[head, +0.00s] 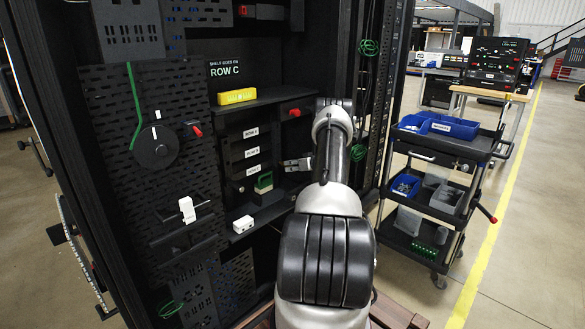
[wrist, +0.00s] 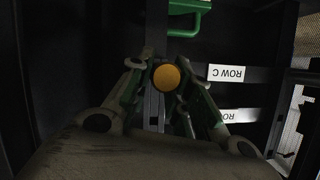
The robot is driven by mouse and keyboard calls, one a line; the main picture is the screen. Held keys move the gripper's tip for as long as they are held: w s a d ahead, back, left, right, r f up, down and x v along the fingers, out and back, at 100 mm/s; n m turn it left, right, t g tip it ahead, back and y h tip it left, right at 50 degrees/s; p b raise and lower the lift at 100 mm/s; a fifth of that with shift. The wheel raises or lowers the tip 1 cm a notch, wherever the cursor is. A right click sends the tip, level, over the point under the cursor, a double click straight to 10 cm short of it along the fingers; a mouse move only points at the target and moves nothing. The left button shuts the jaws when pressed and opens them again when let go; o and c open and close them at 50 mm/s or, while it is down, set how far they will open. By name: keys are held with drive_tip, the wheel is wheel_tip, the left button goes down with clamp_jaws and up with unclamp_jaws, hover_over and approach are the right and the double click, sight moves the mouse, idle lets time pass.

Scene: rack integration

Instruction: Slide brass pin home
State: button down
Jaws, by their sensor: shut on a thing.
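My gripper (wrist: 163,72) is shut on the brass pin (wrist: 166,78), whose round brass end faces the wrist camera between the two fingers. The far part of the pin is hidden, so I cannot tell how deep it sits in anything. In the head view my gripper (head: 297,164) shows small and dark in front of the rack's row slots, to the right of the white row labels (head: 252,152). The pin cannot be made out there. A dark upright bar (wrist: 155,35) stands behind the pin in the wrist view.
A green-handled block (head: 263,183) sits below my gripper; its green handle (wrist: 188,18) also shows in the wrist view. A yellow block (head: 237,97) lies on the shelf above. A white box (head: 243,224) sits lower left. A cart (head: 445,150) with blue bins stands right.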

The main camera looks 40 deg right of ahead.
drive_tip(key=shift+w, duration=1.35)
drive_tip(key=c, duration=1.2)
unclamp_jaws()
drive_tip(key=v, duration=1.2)
drive_tip(key=shift+s, duration=0.15)
